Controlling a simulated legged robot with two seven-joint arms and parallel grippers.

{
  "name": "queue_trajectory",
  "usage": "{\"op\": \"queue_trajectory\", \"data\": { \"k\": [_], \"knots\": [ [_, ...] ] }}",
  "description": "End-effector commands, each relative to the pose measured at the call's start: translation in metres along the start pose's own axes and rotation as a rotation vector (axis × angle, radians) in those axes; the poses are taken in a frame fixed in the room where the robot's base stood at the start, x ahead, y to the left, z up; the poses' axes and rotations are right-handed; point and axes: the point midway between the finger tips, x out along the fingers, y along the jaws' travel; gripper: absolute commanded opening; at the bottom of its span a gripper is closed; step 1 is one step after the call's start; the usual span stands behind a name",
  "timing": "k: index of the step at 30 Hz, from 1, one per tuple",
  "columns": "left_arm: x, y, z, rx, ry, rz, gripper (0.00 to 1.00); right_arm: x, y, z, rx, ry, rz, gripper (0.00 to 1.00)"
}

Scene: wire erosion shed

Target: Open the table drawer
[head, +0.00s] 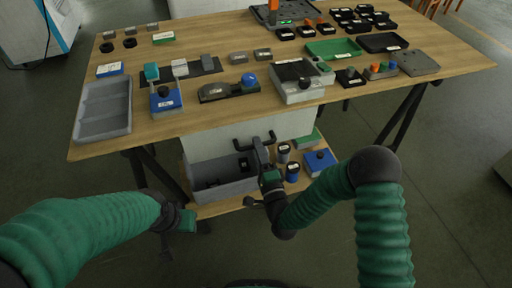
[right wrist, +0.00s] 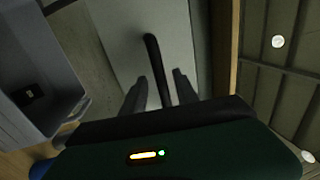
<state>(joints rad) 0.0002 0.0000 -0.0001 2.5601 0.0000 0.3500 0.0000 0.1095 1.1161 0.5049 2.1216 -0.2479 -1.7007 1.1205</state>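The table drawer has a pale front panel (head: 210,145) under the wooden tabletop, and it looks closed. A black bar handle (head: 241,145) is on it; the handle also shows in the right wrist view (right wrist: 152,55). My right gripper (head: 260,147) is at the handle. In the right wrist view its two fingers (right wrist: 159,88) stand on either side of the bar, with gaps visible, so it is open around it. My left gripper (head: 186,219) hangs low at the left, apart from the drawer; its fingers are not clear.
Below the drawer, a lower shelf (head: 222,208) bears a grey open bin (head: 205,172), dark cylinders (head: 292,172) and a blue box (head: 319,160). The tabletop (head: 200,132) above holds a grey tray (head: 103,108) and many small parts. The floor in front is clear.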

Motion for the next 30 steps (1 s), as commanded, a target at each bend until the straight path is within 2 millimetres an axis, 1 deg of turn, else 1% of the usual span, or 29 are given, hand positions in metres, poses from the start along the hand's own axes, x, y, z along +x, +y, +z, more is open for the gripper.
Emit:
{"op": "queue_trajectory", "data": {
  "k": [1,4,11,14,18,19,20,30],
  "knots": [
    [0.003,0.0001,0.0007,0.0,0.0,0.0,0.36,0.0061,0.0008,0.0002,-0.001,0.0,-0.002,0.36],
    [0.0036,0.0002,0.0008,0.001,0.0,0.0,0.36,0.0125,0.0003,0.0008,-0.001,0.0,0.001,0.36],
    [0.0031,0.0001,0.0007,0.0,0.0,0.0,0.36,0.0139,-0.0003,0.001,-0.001,-0.001,0.002,0.36],
    [0.0031,0.0001,0.0007,0.0,0.0,0.0,0.36,0.0138,-0.0002,0.0011,-0.001,-0.001,0.002,0.24],
    [0.0031,0.0001,0.0006,0.0,0.0,0.0,0.36,0.0136,0.0,0.0009,-0.001,-0.001,0.002,0.06],
    [0.0031,0.0001,0.0006,0.0,0.0,0.0,0.36,0.0136,0.0001,0.0009,-0.001,0.0,0.003,0.02],
    [0.0031,0.0001,0.0007,0.0,0.0,0.0,0.36,0.0135,0.0002,0.0008,-0.001,0.0,0.003,0.0],
    [0.0033,0.0001,0.0007,0.0,0.0,0.0,0.36,0.0132,0.0016,-0.0001,-0.002,0.001,0.006,0.0]
  ]
}}
